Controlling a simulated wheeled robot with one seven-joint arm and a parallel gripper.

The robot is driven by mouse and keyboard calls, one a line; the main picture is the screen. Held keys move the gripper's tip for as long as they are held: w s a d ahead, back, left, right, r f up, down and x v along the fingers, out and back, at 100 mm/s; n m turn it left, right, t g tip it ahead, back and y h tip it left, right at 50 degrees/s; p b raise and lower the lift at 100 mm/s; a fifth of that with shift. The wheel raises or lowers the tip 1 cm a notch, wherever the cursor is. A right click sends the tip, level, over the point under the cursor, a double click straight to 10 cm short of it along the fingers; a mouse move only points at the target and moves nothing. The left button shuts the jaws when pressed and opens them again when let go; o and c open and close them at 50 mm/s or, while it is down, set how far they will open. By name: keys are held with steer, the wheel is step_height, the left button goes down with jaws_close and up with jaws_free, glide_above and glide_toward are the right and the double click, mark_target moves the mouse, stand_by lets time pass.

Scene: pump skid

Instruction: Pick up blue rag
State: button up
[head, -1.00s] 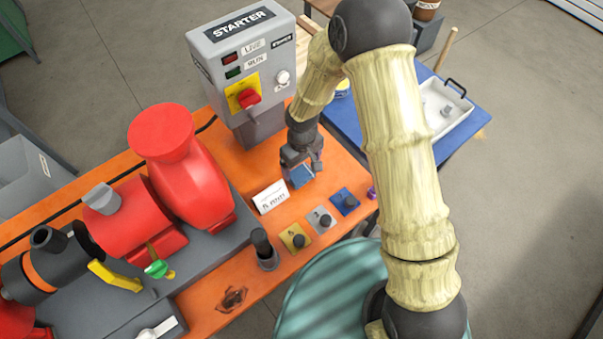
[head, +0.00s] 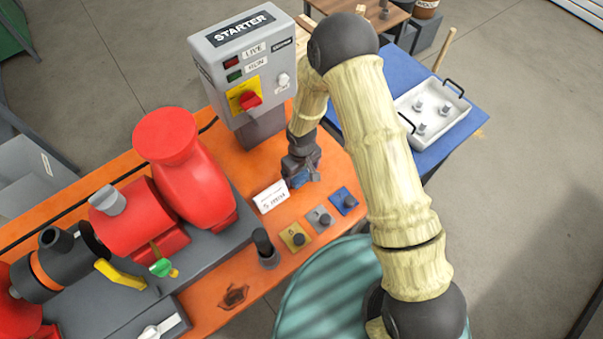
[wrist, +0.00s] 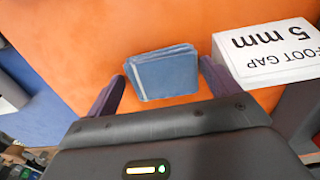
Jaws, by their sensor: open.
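The blue rag (wrist: 165,74) is a small folded stack lying on the orange bench top (wrist: 90,35). In the wrist view it sits between the two dark fingers of my gripper (wrist: 160,90), which are open, one at its left and one at its right. The rag reaches beyond the fingertips, and a gap shows on each side of it. In the head view my gripper (head: 302,180) is low over the bench, and only a bit of the rag (head: 299,183) shows beneath it.
A white card reading "FOOT GAP 5 mm" (wrist: 268,50) stands close to the right finger. The grey starter box (head: 245,75) rises behind my gripper. Yellow, grey and blue plates with dark knobs (head: 319,219) lie in front. The red pump (head: 190,180) is to the left.

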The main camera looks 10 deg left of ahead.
steer(key=c, duration=0.8)
steer(key=shift+o, duration=0.2)
step_height(320, 180, up, 10)
steer(key=b, duration=0.2)
stand_by(0.4)
